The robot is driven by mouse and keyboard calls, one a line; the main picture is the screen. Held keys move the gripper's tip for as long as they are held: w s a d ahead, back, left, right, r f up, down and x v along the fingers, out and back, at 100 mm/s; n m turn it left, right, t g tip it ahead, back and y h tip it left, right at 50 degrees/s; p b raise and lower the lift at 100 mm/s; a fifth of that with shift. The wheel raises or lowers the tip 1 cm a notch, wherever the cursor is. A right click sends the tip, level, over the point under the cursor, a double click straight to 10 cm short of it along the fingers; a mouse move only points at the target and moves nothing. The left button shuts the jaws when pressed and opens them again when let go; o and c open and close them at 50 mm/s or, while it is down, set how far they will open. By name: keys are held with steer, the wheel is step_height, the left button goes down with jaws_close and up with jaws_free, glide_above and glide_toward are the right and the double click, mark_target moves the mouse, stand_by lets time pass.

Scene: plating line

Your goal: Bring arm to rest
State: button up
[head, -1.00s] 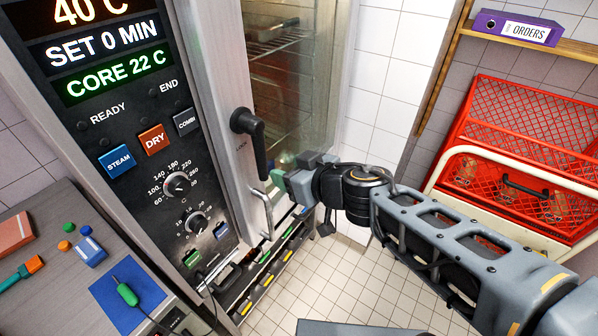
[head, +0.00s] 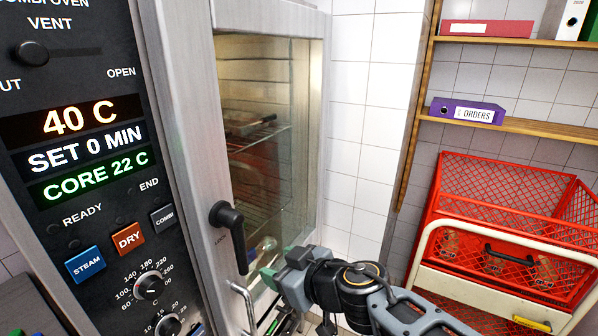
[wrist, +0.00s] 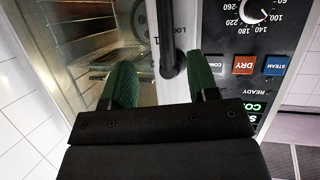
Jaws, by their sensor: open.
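My gripper (head: 268,278) is at the lower middle of the head view, in front of the oven door's lower part. In the wrist view my gripper (wrist: 160,80) shows two green fingertips spread apart with nothing between them but the view of the door edge. My arm reaches in from the lower right. The black oven door handle (head: 232,232) hangs just left of and above my gripper in the head view. The handle also shows in the wrist view (wrist: 168,45), beyond the fingers; I see no clear contact.
The combi oven panel (head: 100,150) stands on the left, reading 40 C. The glass door (head: 262,130) shows racks inside. A red mesh crate (head: 510,225) sits on a cream-railed cart (head: 440,270) at right. Shelves with binders, one a purple binder (head: 467,111), are above it.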

steer(key=w+d+f+m+t+h, duration=0.2)
steer(key=w+d+m+t+h, duration=0.15)
steer(key=d+h, duration=0.7)
steer(key=s+d+f+m+g+b, duration=0.4)
steer(key=s+d+f+m+g, duration=0.3)
steer(key=s+d+f, duration=0.2)
steer(key=shift+d+f+g, duration=0.35)
steer(key=shift+d+f, duration=0.25)
steer(key=shift+d, duration=0.1)
steer(key=shift+m, duration=0.25)
